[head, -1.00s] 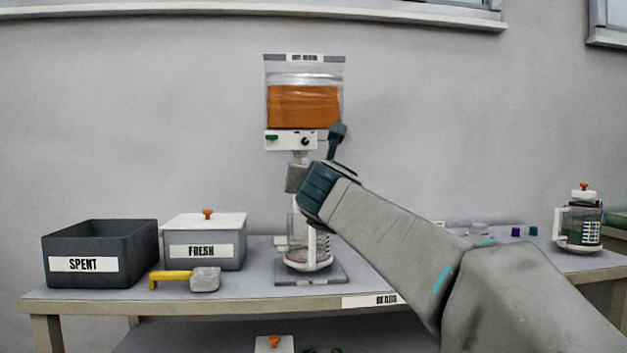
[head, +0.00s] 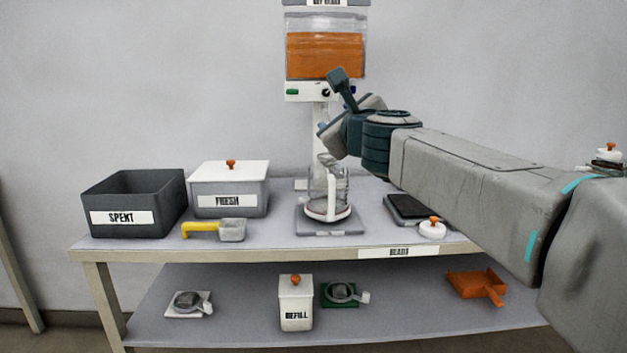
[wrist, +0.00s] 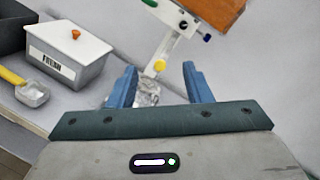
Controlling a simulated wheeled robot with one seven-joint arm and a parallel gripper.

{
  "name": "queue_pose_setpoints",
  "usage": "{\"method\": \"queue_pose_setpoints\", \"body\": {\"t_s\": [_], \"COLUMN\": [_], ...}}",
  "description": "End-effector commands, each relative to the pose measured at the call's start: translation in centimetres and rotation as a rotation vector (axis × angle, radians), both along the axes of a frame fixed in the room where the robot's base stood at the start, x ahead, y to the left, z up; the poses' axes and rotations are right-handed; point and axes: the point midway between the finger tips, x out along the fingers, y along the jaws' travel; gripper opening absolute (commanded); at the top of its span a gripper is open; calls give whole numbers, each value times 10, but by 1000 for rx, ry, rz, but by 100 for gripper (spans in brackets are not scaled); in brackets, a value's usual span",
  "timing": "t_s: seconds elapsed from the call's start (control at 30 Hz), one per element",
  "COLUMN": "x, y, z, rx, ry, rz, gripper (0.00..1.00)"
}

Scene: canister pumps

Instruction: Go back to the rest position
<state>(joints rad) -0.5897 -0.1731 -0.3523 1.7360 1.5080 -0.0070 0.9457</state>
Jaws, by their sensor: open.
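My gripper (wrist: 160,88) is open, with its two blue fingers apart in the wrist view. In the head view my gripper (head: 325,138) is held above the table, in front of the dispenser's post. The dispenser (head: 326,55) has a clear hopper of orange contents. A glass jug with a white handle (head: 328,205) stands upright on the dispenser's grey base, below my gripper. In the wrist view a clear, crumpled-looking shape (wrist: 148,92) shows between the fingers, apparently beyond them. I cannot tell whether anything touches the fingers.
On the table (head: 270,246) stand the dark SPENT bin (head: 130,190), the lidded FRESH box (head: 230,200) and a yellow-handled scoop (head: 215,230). A black scale (head: 405,207) and a white lid (head: 432,230) lie to the right. The lower shelf holds a REFILL canister (head: 296,305) and an orange dustpan-like tray (head: 477,285).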

Motion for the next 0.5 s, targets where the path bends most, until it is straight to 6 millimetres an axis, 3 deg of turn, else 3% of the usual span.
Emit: {"method": "queue_pose_setpoints", "body": {"t_s": [0.03, 0.13, 0.5], "x": [-6, -18, -83], "y": [-1, 2, 3], "z": [16, 18, -4], "rx": [-94, -292, -999], "ry": [-3, -7, 22], "rz": [27, 91, 412], "gripper": [45, 45, 45]}}
